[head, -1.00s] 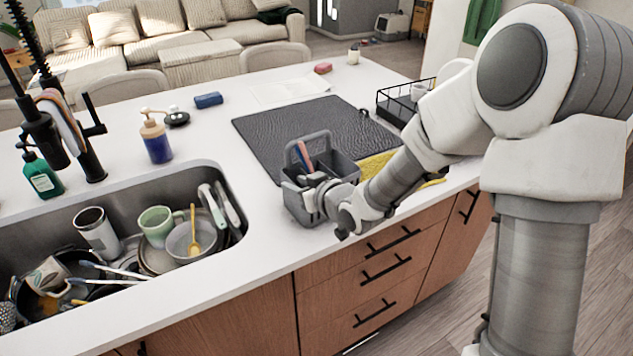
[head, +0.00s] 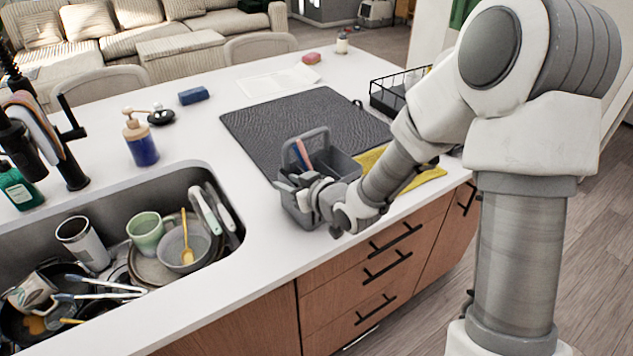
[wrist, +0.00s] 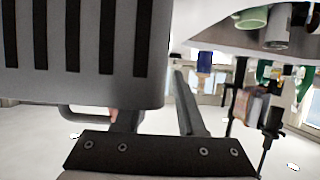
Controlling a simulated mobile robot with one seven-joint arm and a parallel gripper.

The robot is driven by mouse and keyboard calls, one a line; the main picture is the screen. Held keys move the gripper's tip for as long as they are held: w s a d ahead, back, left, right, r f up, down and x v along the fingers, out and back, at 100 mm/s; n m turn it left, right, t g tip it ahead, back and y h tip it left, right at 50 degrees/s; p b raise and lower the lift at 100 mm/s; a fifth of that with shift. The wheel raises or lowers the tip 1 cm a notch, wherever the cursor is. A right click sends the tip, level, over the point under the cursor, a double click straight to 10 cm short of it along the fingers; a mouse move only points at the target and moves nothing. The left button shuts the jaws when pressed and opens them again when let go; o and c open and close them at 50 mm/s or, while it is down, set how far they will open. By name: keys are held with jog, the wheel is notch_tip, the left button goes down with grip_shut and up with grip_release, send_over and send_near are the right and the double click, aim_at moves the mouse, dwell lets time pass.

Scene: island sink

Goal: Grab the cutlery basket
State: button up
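The grey cutlery basket (head: 343,163) stands upright on the counter by its front edge, with its handle raised and a few utensils inside. My gripper (head: 291,183) is at the basket's near left side. In the wrist view the basket's slotted wall (wrist: 85,50) fills the upper left, upside down. My gripper (wrist: 157,100) shows two fingers spread apart there. The left finger is partly hidden behind the basket wall, and the right finger is outside it with a small gap. I cannot tell whether either finger touches the basket.
The basket is beside a dark drying mat (head: 300,125) and a yellow cloth (head: 405,178). The sink (head: 221,255) at left holds dirty dishes. A soap bottle (head: 140,142), a blue sponge (head: 193,96) and a black wire rack (head: 388,98) are on the counter.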

grip_shut()
dwell(1.3)
